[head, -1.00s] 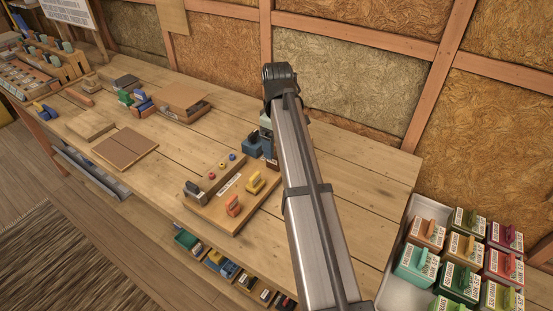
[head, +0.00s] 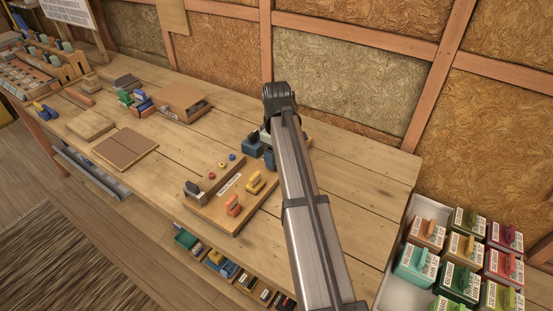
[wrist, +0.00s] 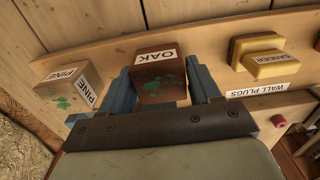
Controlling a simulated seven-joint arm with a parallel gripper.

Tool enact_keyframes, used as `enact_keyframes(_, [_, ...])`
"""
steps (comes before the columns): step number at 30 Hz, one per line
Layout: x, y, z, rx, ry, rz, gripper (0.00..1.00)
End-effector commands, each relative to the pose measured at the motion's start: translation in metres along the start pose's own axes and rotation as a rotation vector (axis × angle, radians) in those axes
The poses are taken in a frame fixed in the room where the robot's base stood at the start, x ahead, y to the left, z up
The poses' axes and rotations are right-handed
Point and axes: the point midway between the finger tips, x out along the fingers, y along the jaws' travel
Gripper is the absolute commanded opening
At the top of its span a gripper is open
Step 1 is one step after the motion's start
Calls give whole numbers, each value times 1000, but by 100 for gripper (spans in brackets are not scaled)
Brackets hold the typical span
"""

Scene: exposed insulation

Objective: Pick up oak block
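The oak block (wrist: 160,80) is dark brown, with a white OAK label on top and green marks on its side. It sits between the two blue fingers of my gripper (wrist: 165,92) in the wrist view. The fingers flank it closely on both sides; I cannot tell whether they press on it. In the head view my arm hides the oak block and most of the gripper. A lighter brown pine block (wrist: 68,88), with PINE labels and green marks, stands just left of the gripper in the wrist view.
Right of the oak block are a yellow sander piece (wrist: 268,62) and a WALL PLUGS label (wrist: 257,90). A tray (head: 393,272) of labelled boxes stands at right.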

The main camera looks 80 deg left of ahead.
Motion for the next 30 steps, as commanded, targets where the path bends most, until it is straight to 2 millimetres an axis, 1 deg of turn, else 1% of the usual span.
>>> enact_keyframes(1, [0,0,0,0,0,0,57])
enact_keyframes(9, [0,0,0,0,0,0,31])
enact_keyframes(11, [0,0,0,0,0,0,26])
enact_keyframes(17, [0,0,0,0,0,0,26])
enact_keyframes(20, [-4,0,0,0,0,0,26])
enact_keyframes(23, [-14,1,0,0,1,1,26])
enact_keyframes(30, [-56,1,-1,0,2,2,26])
